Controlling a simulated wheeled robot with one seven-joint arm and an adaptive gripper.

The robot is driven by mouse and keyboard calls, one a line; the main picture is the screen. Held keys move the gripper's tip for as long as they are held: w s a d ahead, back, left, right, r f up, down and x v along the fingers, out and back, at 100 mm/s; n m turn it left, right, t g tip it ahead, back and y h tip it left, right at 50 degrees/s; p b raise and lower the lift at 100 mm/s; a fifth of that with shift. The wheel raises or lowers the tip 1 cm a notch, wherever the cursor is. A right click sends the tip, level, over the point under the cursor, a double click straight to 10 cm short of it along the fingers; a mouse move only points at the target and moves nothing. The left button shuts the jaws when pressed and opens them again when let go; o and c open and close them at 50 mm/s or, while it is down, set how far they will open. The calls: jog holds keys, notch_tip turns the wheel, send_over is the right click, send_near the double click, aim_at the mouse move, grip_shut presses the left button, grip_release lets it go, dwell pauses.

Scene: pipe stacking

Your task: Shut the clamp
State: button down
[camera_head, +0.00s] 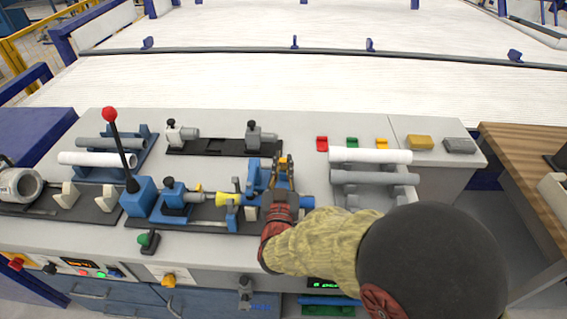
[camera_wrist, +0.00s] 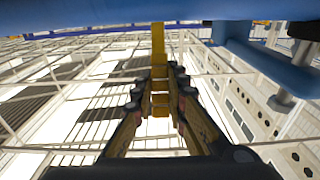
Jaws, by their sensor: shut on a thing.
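The blue clamp (camera_head: 255,178) stands on the machine at the middle of the worktop in the head view, just left of my fingers. My gripper (camera_head: 284,170) points away from me beside it, with my arm coming in from the lower right. In the wrist view a thin yellow bar, which looks like the clamp's handle (camera_wrist: 158,42), runs upright between the fingertips. My gripper (camera_wrist: 160,88) is shut on it. Blue clamp parts (camera_wrist: 262,60) cross the top and right of that view. My fingers and wrist hide part of the clamp in the head view.
A red-knobbed lever (camera_head: 115,140) rises at the left. White and grey pipes lie on a rack (camera_head: 413,194) at the right and another at the left. Grey fixtures (camera_head: 255,137) stand behind the clamp. Red, green and yellow blocks (camera_head: 352,142) sit at the back right.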

jog(key=c, duration=1.8)
grip_release()
jog(key=shift+o, duration=0.2)
jog(key=s, duration=1.2)
jog(key=shift+f, duration=0.4)
